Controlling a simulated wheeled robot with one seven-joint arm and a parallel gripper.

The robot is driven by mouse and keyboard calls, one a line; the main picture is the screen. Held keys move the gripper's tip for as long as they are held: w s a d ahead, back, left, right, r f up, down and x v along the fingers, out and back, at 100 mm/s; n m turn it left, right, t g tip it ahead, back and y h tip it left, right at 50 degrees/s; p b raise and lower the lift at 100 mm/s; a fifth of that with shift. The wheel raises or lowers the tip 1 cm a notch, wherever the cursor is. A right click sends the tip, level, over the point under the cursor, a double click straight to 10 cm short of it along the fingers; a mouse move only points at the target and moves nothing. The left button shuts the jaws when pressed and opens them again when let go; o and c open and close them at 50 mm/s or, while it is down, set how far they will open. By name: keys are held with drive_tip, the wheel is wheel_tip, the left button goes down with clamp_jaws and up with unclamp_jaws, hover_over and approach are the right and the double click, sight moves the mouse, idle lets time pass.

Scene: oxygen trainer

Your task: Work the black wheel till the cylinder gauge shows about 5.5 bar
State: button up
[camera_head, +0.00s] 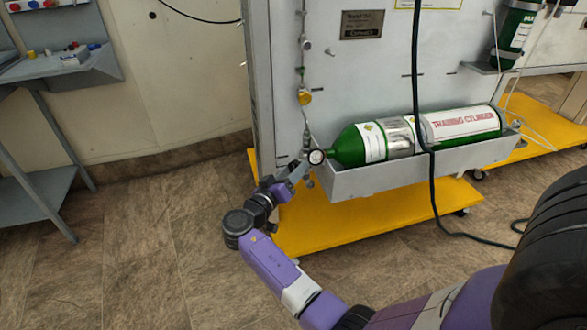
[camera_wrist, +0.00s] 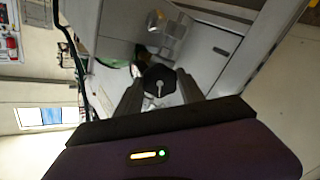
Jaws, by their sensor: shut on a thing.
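The green training cylinder (camera_head: 375,143) lies on its side in a grey tray (camera_head: 350,182) on the panel's front. Its small round gauge (camera_head: 316,157) sits at the cylinder's left end; its face is too small to read. My gripper (camera_head: 297,170) is at this left end, just beside the gauge. In the wrist view, the black wheel (camera_wrist: 159,80) is between the two fingers of my gripper (camera_wrist: 160,90), which are shut on it. The wheel is hidden behind the gripper in the head view.
A yellow wheeled base (camera_head: 370,220) lies under the panel. A black cable (camera_head: 433,185) hangs in front of the cylinder to the floor. A grey side table (camera_head: 60,66) stands at the left. A second green cylinder (camera_head: 513,35) is upright at the upper right. The floor at left is clear.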

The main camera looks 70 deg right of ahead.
drive_tip(key=shift+n+p, duration=0.5)
drive_tip(key=shift+n, duration=0.7)
drive_tip(key=o, duration=1.4)
drive_tip(key=shift+c, duration=0.2)
drive_tip(key=shift+a, duration=0.15)
drive_tip(key=w+a+p, duration=0.1)
drive_tip(key=a, duration=0.6)
drive_tip(key=shift+a+p, duration=0.25)
drive_tip(key=shift+p, duration=0.15)
